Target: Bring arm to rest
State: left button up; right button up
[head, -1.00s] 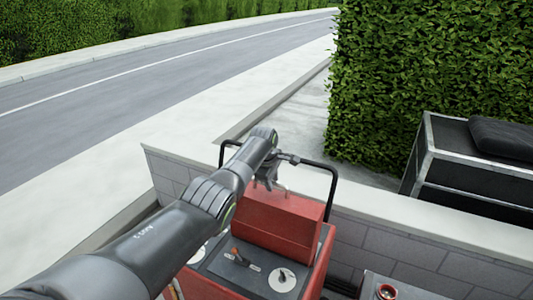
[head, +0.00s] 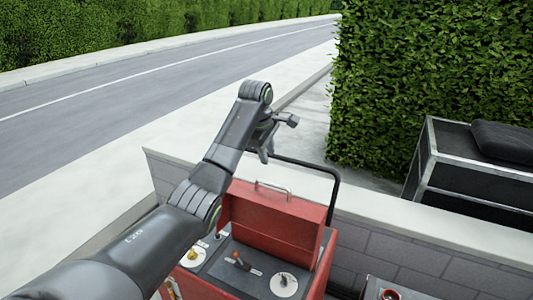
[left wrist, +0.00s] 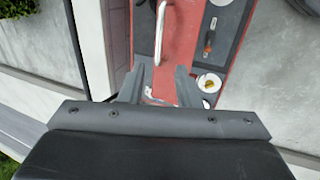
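My left arm reaches in from the left in the head view. My left gripper (head: 264,150) hangs above and behind the red box (head: 270,220), clear of its metal handle (head: 273,189). In the left wrist view, the two fingers of my left gripper (left wrist: 160,85) stand apart with nothing between them. The handle (left wrist: 164,28) shows beyond the fingertips on the red surface. My right gripper is not in view.
A panel with an orange-red lever (head: 238,262) and a round white dial (head: 284,284) lies in front of the red box. A black rail (head: 333,195), a low block wall (head: 410,250) and a hedge (head: 430,90) stand around. A dark framed case (head: 480,180) is at right.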

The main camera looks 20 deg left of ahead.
pick_arm(q)
jog(key=shift+s+r, duration=0.1)
jog(key=shift+r, duration=0.35)
